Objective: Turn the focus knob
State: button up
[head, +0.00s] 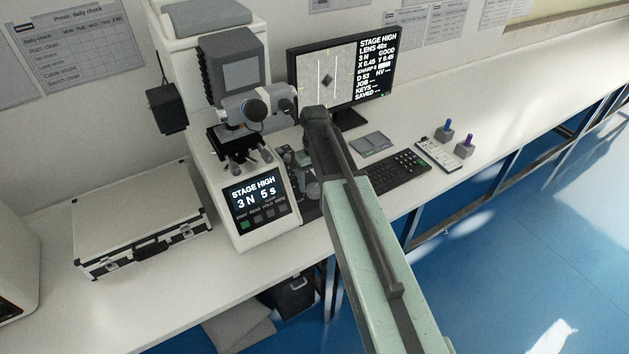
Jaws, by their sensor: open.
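The hardness tester (222,120) stands on the bench left of centre, a white body with a grey head and a lit front panel (257,198) reading "STAGE HIGH 3 N 5 s". A grey eyepiece unit (250,108) juts from its front. Small dark and grey parts crowd the tester's right side; a round grey piece (312,189) there may be the focus knob, but I cannot be sure. My arm reaches in from the lower right. My gripper (291,158) seems to be beside the tester's right side, open, partly hidden and small; I cannot tell contact.
A monitor (377,68) behind shows "STAGE HIGH". A silver case (145,229) sits left. The bench's far right is clear.

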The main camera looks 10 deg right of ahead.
aim_at(314, 188)
notch_tip(314, 188, up, 5)
jog(key=p, duration=0.3)
jog(key=shift+r+p, duration=0.1)
jog(key=shift+p, duration=0.25)
dwell(1.4)
jog(key=m, duration=0.8)
jog(key=shift+a+r+m, duration=0.1)
jog(key=shift+r+m, duration=0.1)
jog(key=shift+m, duration=0.3)
notch_tip(314, 188, down, 8)
jog(key=b, duration=0.7)
jog(key=shift+b, duration=0.35)
